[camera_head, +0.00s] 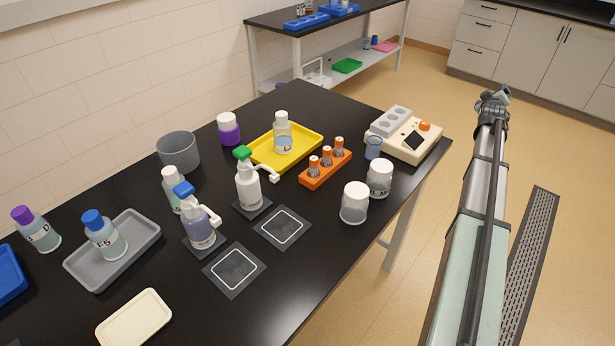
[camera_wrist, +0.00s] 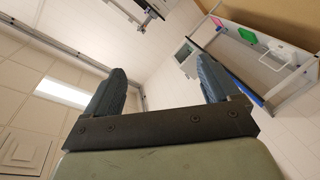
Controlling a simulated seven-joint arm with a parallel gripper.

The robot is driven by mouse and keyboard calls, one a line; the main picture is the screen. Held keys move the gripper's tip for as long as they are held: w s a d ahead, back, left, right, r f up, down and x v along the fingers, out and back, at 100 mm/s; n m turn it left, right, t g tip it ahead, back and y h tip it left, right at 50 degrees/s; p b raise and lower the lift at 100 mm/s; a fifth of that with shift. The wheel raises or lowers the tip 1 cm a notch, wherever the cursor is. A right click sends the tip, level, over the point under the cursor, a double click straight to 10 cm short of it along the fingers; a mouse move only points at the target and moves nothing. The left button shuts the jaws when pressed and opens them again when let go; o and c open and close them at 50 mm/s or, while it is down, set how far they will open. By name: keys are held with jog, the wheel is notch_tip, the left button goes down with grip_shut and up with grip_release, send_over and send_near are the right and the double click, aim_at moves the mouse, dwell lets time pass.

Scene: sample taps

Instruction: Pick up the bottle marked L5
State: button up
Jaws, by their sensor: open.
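No bottle is clearly readable as L5. A blue-capped bottle (camera_head: 108,241) on the grey tray (camera_head: 82,272) has a mark ending in 5; its letter is unclear. A white-capped bottle (camera_head: 283,139) on the yellow tray (camera_head: 309,137) shows what may be an L. A purple-capped bottle (camera_head: 41,236) at the far left has a blurred mark. A pale bottle with green contents (camera_head: 172,180) is partly hidden behind the blue-topped pump bottle (camera_head: 202,230). My gripper (camera_head: 492,96) is open and empty, raised right of the table, far from all the bottles; its fingers show in the wrist view (camera_wrist: 160,85).
A green-topped pump bottle (camera_head: 248,188) stands mid-table near two dark square pads. An orange rack (camera_head: 325,170), white-and-clear jars (camera_head: 355,206), a grey beaker (camera_head: 179,151), a purple jar (camera_head: 229,132) and a beige instrument (camera_head: 409,146) are around it.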

jog(key=w+a+r+n+y, duration=0.1)
jog(key=w+a+y, duration=0.15)
jog(key=a, duration=0.65)
jog(key=w+a+r+n+y, duration=0.1)
jog(key=w+a, duration=0.3)
jog(key=a, duration=0.5)
jog(key=w+a+r+n+y, duration=0.1)
jog(key=w+a+y, duration=0.15)
jog(key=a, duration=0.65)
jog(key=s+a+n+g+y, duration=0.2)
jog(key=a+n+y, duration=0.1)
jog(key=a, duration=1.5)
jog(key=s+a+n+g+y, duration=0.1)
jog(key=a+n+y, duration=0.1)
jog(key=a, duration=1.5)
jog(key=n+g+y, duration=0.3)
jog(key=n+g, duration=0.4)
jog(key=g, duration=0.4)
send_near(173, 180)
jog(key=shift+w+x, duration=0.3)
jog(key=shift+x, duration=1.65)
jog(key=shift+w+x, duration=0.3)
jog(key=shift+x, duration=1.7)
jog(key=shift+w+x, duration=0.3)
jog(key=shift+x, duration=1.65)
jog(key=shift+a, duration=0.1)
jog(key=c, duration=1.5)
